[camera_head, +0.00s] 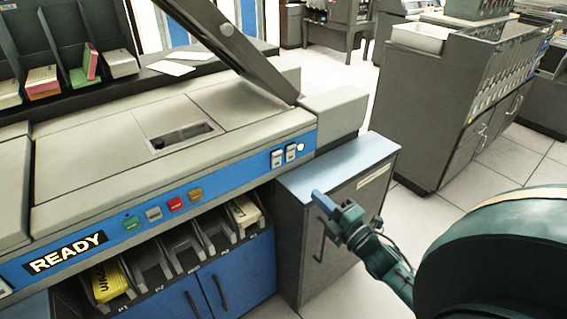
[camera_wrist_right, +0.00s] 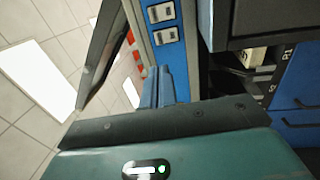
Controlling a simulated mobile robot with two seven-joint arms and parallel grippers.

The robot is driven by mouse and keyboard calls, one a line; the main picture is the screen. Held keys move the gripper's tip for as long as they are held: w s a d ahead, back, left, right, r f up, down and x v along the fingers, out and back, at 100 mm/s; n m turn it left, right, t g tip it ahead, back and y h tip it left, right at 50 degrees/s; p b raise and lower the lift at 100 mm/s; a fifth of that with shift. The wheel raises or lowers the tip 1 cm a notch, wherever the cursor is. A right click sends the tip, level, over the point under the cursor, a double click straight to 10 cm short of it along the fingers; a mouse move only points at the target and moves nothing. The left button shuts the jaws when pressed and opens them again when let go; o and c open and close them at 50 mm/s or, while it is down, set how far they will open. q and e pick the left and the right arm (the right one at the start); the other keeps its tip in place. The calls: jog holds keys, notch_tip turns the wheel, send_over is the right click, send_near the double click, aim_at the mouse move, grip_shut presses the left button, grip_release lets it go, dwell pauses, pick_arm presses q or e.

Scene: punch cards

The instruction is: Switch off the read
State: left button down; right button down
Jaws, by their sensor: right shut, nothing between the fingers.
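Two small pale rocker switches, the left one (camera_head: 277,158) and the right one (camera_head: 291,152), sit at the right end of the blue panel (camera_head: 235,176) of the card machine. Two switches, one (camera_wrist_right: 161,12) above the other (camera_wrist_right: 167,35), also show in the right wrist view. Their labels and positions are too small to read. My right gripper (camera_head: 320,198) is shut and empty, in front of and below the switches, apart from them. Its blue fingers (camera_wrist_right: 158,88) point toward the panel in the wrist view. My left gripper is out of view.
Green (camera_head: 131,223), grey, red (camera_head: 176,204) and amber buttons line the panel near a READY sign (camera_head: 66,253). Card pockets (camera_head: 184,248) lie below. A grey cabinet with a blue top (camera_head: 340,165) stands under my right gripper. A tilted dark cover (camera_head: 225,40) rises above the machine.

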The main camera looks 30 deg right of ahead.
aim_at(278, 155)
jog(key=w, duration=0.4)
jog(key=w+r, duration=0.1)
jog(key=w, duration=0.4)
jog(key=w+a+r, duration=0.1)
jog(key=w, duration=0.4)
jog(key=shift+w+r, duration=0.15)
